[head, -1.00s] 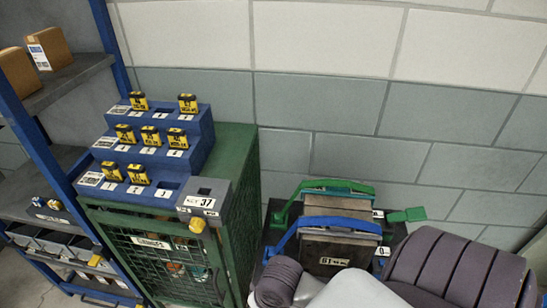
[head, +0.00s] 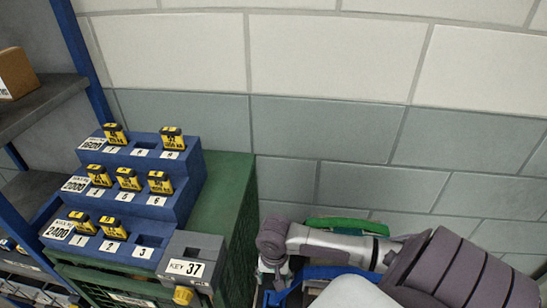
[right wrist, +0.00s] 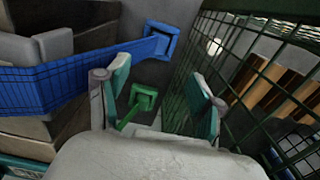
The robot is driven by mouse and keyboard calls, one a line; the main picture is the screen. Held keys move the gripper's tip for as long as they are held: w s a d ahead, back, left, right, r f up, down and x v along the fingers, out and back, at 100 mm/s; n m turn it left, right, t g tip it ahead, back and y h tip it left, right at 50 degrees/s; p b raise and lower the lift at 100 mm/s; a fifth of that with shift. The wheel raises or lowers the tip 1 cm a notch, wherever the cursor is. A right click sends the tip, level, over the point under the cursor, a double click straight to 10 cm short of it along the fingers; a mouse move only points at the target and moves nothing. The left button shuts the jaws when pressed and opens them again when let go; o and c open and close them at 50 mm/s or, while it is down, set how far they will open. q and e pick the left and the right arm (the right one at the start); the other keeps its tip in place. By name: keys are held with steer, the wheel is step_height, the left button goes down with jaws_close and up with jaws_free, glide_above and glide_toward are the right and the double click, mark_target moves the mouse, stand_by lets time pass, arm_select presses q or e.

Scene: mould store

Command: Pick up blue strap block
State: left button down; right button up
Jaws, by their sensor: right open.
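The blue strap (head: 325,271) shows at the bottom of the head view, mostly hidden behind my right arm. In the right wrist view the blue strap (right wrist: 85,78) crosses the left side, over a block (right wrist: 35,130), and ends in a blue square piece (right wrist: 162,42). My right gripper (right wrist: 160,92) is open, with one finger left and one right. Nothing is between its pads. The strap passes just beyond the left finger; whether they touch I cannot tell. My left gripper is not in view.
A green strap (head: 345,226) lies behind my right arm; a green square end (right wrist: 143,97) shows beyond the fingers. A green mesh cage (right wrist: 235,60) stands close on the right. A blue stepped rack (head: 150,190) with yellow-black blocks and a grey key box (head: 190,262) stand on the green cabinet (head: 232,190).

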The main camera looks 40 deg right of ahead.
glide_above(275, 297)
steer(key=f, duration=0.8)
steer(key=shift+s+a+b, duration=0.25)
steer(key=shift+a+b, duration=0.1)
steer(key=shift+b, duration=0.05)
steer(key=shift+w+f, duration=0.1)
steer(key=shift+f, duration=0.3)
steer(key=f, duration=0.4)
steer(key=shift+w+d+f, duration=0.2)
steer(key=shift+d+f, duration=0.15)
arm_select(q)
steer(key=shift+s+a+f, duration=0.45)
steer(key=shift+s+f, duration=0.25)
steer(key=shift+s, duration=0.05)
arm_select(e)
steer(key=shift+c, duration=0.9)
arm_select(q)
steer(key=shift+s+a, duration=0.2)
arm_select(e)
steer(key=c, duration=1)
